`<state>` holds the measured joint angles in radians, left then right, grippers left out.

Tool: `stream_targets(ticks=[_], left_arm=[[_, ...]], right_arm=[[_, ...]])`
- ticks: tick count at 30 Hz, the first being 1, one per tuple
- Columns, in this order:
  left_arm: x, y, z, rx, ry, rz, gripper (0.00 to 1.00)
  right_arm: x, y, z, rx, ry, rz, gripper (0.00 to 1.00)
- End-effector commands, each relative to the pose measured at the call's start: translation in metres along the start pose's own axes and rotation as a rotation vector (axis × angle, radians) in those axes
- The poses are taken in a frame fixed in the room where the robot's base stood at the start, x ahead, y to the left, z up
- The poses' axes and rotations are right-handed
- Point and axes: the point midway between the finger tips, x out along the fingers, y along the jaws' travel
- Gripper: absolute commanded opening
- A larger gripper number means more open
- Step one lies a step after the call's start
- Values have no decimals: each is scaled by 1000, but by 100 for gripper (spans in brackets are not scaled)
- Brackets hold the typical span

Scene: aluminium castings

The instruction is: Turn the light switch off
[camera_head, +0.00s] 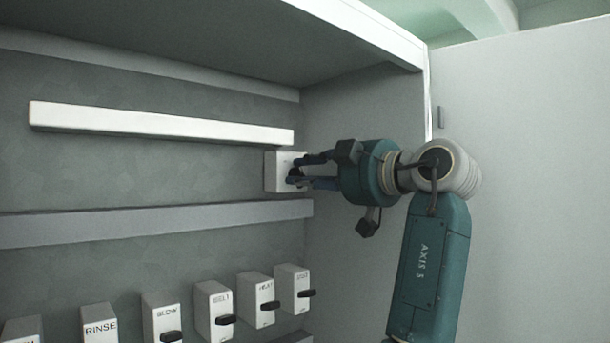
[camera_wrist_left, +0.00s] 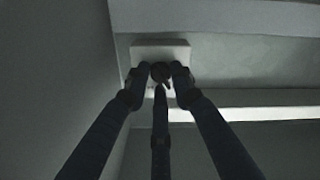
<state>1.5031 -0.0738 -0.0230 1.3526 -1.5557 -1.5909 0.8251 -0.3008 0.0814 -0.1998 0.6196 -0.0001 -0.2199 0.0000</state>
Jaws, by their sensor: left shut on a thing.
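The light switch is a small white box (camera_head: 272,172) on the back wall of the cabinet, near its right side wall. A dark knob (camera_wrist_left: 161,72) sticks out from it. My left gripper (camera_head: 299,172) reaches in from the right, and its dark fingers are shut around the knob. In the left wrist view the white box (camera_wrist_left: 142,52) lies beyond the fingertips of my left gripper (camera_wrist_left: 162,76), which close in on the knob from both sides with a third finger below. The fingers partly hide the knob, so its setting cannot be told. My right gripper is not in view.
A long white bar (camera_head: 160,122) runs along the wall just above the switch. A grey ledge (camera_head: 150,222) lies below. Several labelled white boxes with dark levers, such as RINSE (camera_head: 99,322), line the bottom. A pale panel (camera_head: 530,170) stands at the right.

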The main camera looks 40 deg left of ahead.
Motion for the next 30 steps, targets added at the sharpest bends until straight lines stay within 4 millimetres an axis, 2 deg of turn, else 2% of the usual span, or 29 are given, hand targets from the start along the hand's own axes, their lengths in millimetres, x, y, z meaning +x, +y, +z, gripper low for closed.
stream_targets(ticks=[5,6,7,15,19,30], left_arm=[[-1,4,-4,-2,8,13,0],[-1,4,-4,-2,8,13,31],[-1,4,-4,-2,7,12,34],[-1,2,-3,0,5,8,34],[-11,2,-2,1,5,8,34],[-86,3,-2,1,4,12,34]], right_arm=[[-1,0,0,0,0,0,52],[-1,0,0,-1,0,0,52],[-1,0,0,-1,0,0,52],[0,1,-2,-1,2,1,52],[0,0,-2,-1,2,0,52],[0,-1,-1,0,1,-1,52]])
